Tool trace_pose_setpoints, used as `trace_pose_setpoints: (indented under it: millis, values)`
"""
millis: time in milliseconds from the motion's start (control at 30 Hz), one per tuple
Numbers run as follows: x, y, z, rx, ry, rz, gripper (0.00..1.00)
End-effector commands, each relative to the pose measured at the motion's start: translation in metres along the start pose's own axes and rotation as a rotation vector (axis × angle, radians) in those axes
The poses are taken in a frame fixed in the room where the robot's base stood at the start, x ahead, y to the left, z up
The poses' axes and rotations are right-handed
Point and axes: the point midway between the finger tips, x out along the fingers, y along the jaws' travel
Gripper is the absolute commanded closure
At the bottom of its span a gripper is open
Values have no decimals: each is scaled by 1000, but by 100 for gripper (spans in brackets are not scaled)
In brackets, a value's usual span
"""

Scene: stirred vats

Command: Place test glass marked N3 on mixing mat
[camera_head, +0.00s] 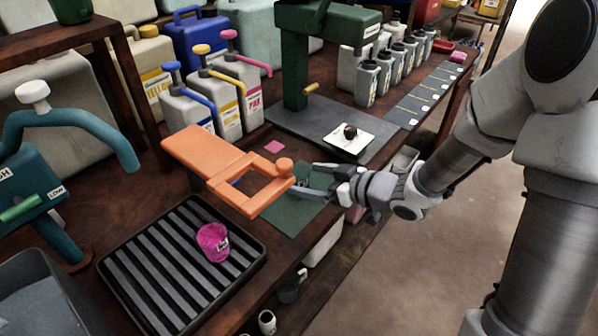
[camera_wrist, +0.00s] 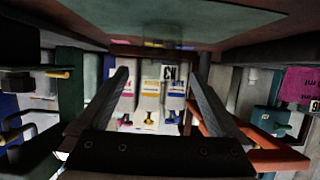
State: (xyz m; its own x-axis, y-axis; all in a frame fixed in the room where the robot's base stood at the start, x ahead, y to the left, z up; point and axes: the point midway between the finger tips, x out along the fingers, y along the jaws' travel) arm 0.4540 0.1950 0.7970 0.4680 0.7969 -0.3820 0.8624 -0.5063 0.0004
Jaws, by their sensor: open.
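A clear test glass with an upside-down N3 label (camera_wrist: 168,73) shows in the wrist view between the two fingers of my gripper (camera_wrist: 161,72). The fingers stand apart on either side of it, with gaps. Its base appears to rest on the green mat (camera_wrist: 235,22), which lies at the top of this inverted view. In the head view my gripper (camera_head: 303,181) reaches in from the right, low over the green mat (camera_head: 288,222). The glass is hard to make out there, being see-through and partly hidden by the fingers.
An orange frame with a knob (camera_head: 225,165) stands just left of my gripper, close to the fingers. A white plate (camera_head: 348,140) with a dark item stands behind the gripper.

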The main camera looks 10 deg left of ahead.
Motion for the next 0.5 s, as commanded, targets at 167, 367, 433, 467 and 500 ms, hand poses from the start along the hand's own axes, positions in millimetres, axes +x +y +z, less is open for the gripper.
trace_pose_setpoints:
  millis: [167, 367, 433, 467, 500]
  values:
    - [-43, 1, -4, 2, -1, 5, 1]
    - [-71, 1, -2, 1, 0, 3, 1]
    - [-76, 0, -1, 1, -1, 2, 1]
    - [-77, 0, -1, 1, -1, 2, 1]
    - [-78, 0, 0, 1, -1, 2, 1]
